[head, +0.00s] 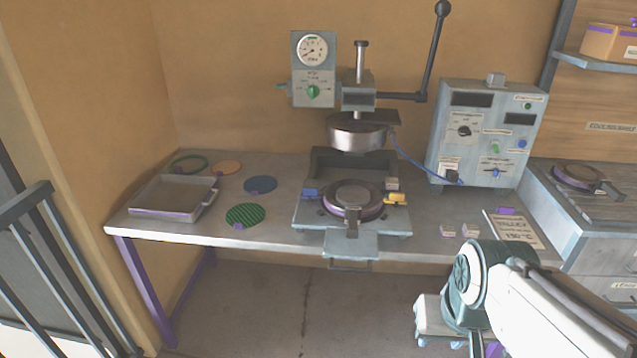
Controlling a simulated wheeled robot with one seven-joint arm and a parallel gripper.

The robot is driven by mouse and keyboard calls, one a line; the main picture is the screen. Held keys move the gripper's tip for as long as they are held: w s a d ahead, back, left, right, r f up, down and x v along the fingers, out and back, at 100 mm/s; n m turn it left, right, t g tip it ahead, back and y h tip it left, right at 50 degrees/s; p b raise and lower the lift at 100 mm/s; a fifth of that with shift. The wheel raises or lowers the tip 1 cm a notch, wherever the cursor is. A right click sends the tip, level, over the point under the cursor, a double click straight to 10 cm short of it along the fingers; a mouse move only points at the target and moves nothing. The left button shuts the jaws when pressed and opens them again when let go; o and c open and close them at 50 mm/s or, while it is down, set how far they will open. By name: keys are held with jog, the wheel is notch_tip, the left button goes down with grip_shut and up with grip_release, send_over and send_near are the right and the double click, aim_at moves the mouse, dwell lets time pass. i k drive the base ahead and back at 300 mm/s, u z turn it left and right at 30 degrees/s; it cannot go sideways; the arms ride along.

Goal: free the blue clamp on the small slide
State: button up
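The blue clamp (310,193) is a small block at the left edge of the light grey-blue slide (348,245) under the press. A round dark plate with a purple rim (352,200) sits on the slide between the blue clamp and a yellow clamp (395,198) on the right. At this size I cannot tell whether the blue clamp is engaged. My arm comes in from the lower right, well apart from the slide. Its end runs out of the bottom of the picture, and my gripper's fingers do not show.
The press head (357,132) hangs above the round plate, with a long lever (432,60) at right. A control box (485,135) stands to the right. A tray (173,198) and several coloured discs lie on the left of the table (190,238). The floor in front is clear.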

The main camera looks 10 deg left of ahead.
aim_at(311, 194)
jog(key=z, duration=0.05)
jog(key=k, duration=0.5)
jog(key=u, duration=1.3)
jog(key=i, duration=1.25)
jog(key=z, duration=0.6)
jog(key=i, duration=0.5)
jog(key=z, duration=0.65)
